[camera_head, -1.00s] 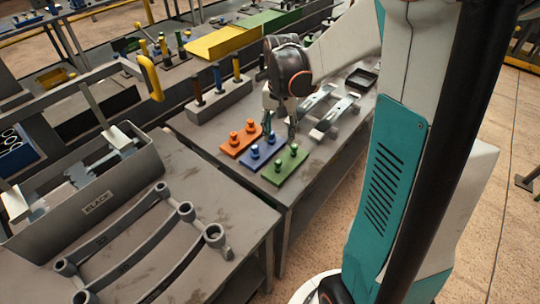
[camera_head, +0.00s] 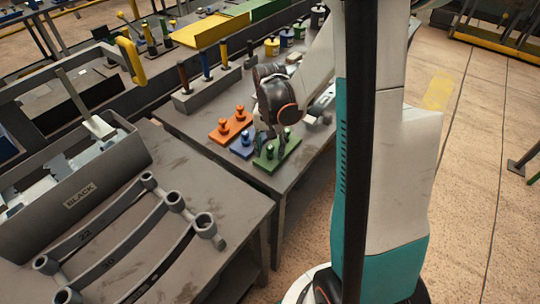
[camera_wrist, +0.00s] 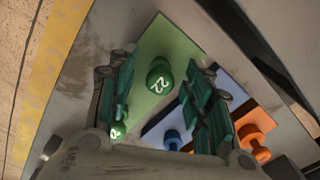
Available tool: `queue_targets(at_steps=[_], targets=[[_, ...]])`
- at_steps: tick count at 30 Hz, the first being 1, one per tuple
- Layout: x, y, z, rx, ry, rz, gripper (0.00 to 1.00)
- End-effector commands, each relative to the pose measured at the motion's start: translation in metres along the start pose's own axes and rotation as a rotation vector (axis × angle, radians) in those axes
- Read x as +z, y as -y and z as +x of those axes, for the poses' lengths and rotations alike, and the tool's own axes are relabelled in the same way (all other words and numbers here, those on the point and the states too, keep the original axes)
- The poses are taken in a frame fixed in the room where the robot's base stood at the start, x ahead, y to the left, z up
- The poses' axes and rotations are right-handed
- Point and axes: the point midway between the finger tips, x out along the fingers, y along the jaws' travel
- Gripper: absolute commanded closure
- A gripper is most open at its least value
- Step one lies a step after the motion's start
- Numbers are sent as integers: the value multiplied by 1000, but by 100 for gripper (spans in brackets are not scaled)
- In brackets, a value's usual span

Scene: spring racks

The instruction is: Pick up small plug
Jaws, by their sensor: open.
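Small plugs with round heads stand in pairs on three coloured plates. The green plate (camera_head: 279,157) is nearest, and the blue plate (camera_head: 236,152) and orange plate (camera_head: 222,136) lie beside it. In the wrist view a green plug (camera_wrist: 159,77) marked 22 shows between and just beyond my gripper's teal fingertips. My gripper (camera_wrist: 157,92) is open and empty above the green plate. A second green plug (camera_wrist: 118,131) sits partly behind the left finger. A blue plug (camera_wrist: 173,139) and an orange plug (camera_wrist: 254,140) show toward the right. In the head view my gripper (camera_head: 276,134) partly hides the plates.
A grey block with tall plugs (camera_head: 207,88) stands behind the plates. Several coloured pots (camera_head: 285,38) stand farther back. A nearer table holds large wrenches (camera_head: 120,237) and a bin labelled BLACK (camera_head: 95,185).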

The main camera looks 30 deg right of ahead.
Motion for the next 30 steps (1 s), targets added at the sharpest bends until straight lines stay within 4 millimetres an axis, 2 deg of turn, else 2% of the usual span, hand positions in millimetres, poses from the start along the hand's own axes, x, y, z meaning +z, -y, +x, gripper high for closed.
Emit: queue_targets(at_steps=[1,8,13,24,30], targets=[[0,0,5,0,0,0,54],[0,0,4,0,0,0,56],[0,0,4,0,0,0,94],[0,0,3,0,0,0,94],[0,0,-9,0,0,0,94]])
